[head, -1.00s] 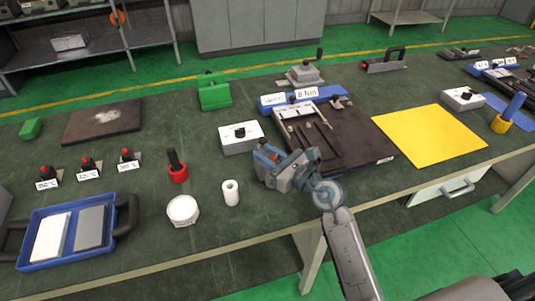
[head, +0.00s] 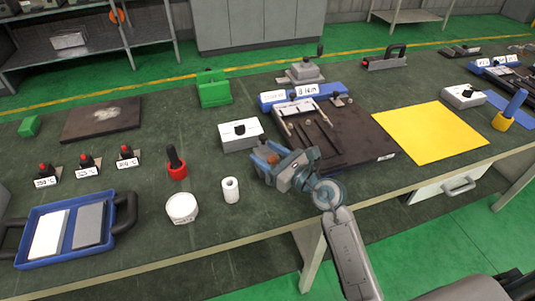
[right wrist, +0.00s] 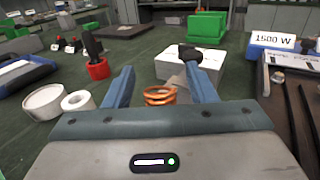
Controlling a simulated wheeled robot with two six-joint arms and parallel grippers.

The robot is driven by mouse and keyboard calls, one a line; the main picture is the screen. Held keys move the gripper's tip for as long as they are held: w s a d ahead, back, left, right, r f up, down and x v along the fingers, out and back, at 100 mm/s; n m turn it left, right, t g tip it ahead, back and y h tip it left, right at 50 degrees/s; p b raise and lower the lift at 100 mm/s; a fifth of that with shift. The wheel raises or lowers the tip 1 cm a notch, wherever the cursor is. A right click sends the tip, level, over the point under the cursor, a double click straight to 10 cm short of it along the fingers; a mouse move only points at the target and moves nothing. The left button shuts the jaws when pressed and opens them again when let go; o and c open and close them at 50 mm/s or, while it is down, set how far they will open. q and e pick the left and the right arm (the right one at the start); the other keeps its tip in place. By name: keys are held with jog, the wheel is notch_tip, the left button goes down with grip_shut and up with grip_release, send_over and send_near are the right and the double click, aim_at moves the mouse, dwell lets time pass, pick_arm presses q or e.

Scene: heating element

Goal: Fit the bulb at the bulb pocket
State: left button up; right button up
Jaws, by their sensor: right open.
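My right gripper (head: 264,154) is low over the bench in front of a white box with a black knob (head: 240,134). In the right wrist view its two blue fingers (right wrist: 158,88) stand apart. A copper-coloured coil (right wrist: 160,95) shows between them, with a grey piece (right wrist: 178,82) just behind it; I cannot tell whether a finger touches either. The white box also shows beyond the fingers (right wrist: 180,64). A dark plate (head: 360,136) with rods and a metal bracket lies to the gripper's right. I cannot pick out the bulb or its pocket for certain. My left gripper is not in view.
A white roll (head: 230,190), a round white tub (head: 182,208) and a red-based black-handled tool (head: 176,163) stand left of the gripper. A blue tray (head: 112,242) lies at the front left. A yellow sheet (head: 430,132) lies right. Green bench top is bare around the roll.

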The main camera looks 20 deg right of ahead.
jog(key=b+v, duration=0.1)
jog(key=v, duration=0.8)
jog(key=shift+s+d, duration=0.1)
jog(key=shift+s, duration=0.1)
jog(key=shift+s+d+b, duration=0.35)
jog(key=shift+s, duration=0.25)
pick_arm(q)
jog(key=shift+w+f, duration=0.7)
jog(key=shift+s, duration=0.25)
